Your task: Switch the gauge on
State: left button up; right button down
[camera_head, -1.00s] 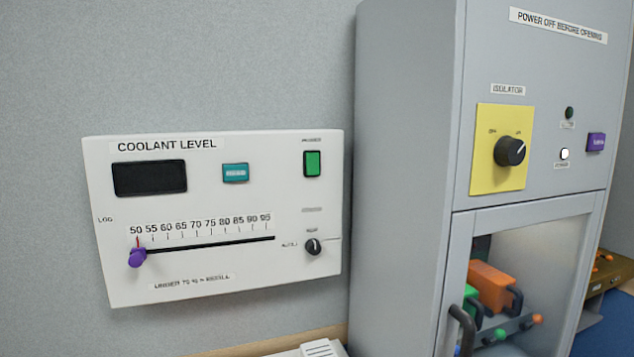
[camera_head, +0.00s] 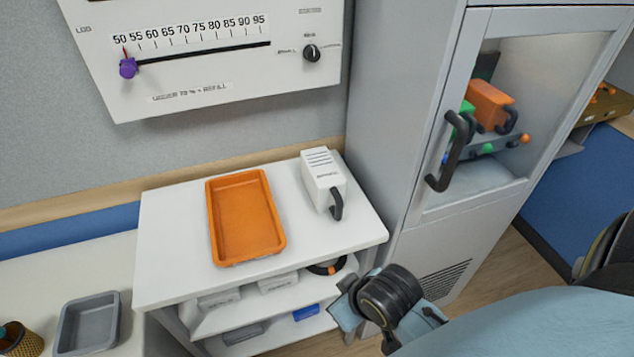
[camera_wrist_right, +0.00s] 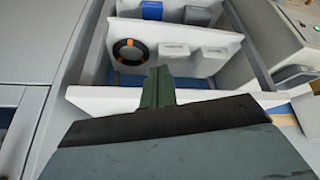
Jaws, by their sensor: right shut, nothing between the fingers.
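The coolant level gauge (camera_head: 210,75) is a white wall panel at the upper left of the head view. Only its lower part shows, with the scale, a purple slider (camera_head: 128,68) at the 50 end and a black knob (camera_head: 311,53). Its display and power switch are outside the head view now. My right arm comes in at the lower right of the head view, below and to the right of the panel, in front of the shelf. In the wrist view my right gripper (camera_wrist_right: 158,82) is shut and empty. My left gripper is not in view.
A white shelf unit (camera_head: 165,245) below the panel carries an orange tray (camera_head: 245,215) and a white box with a black handle (camera_head: 322,180). A grey cabinet (camera_head: 395,110) with a handled glass door stands on the right. A grey tray (camera_head: 88,325) lies at lower left.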

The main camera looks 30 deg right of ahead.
jog(key=w+d+r+m+t+h, duration=0.1)
jog(key=w+d+r+t, duration=0.3)
jog(key=w+r, duration=0.5)
jog(key=w+d+r+m+t+h, duration=0.1)
jog(key=w+d+r+t, duration=0.2)
jog(key=w+r+t, duration=0.6)
jog(key=w+d+r+m+t+h, duration=0.1)
jog(key=w+d+r+t, duration=0.15)
jog(key=w+r, duration=0.65)
jog(key=s+d+r+t+h, duration=0.1)
jog(key=d+r+t, duration=0.1)
jog(key=r, duration=0.6)
jog(key=s+d+r+m+t+h, duration=0.1)
jog(key=d+r+t, duration=0.1)
jog(key=r, duration=0.5)
jog(key=shift+s+d+r+h, duration=0.15)
jog(key=shift+r+h, duration=0.25)
jog(key=w+f+p+x, duration=0.1)
jog(key=f+p+x, duration=0.1)
jog(key=x, duration=1)
jog(key=shift+w+d+p, duration=0.25)
jog(key=shift+w+p, duration=0.3)
jog(key=shift+w, duration=0.1)
jog(key=shift+r, duration=0.1)
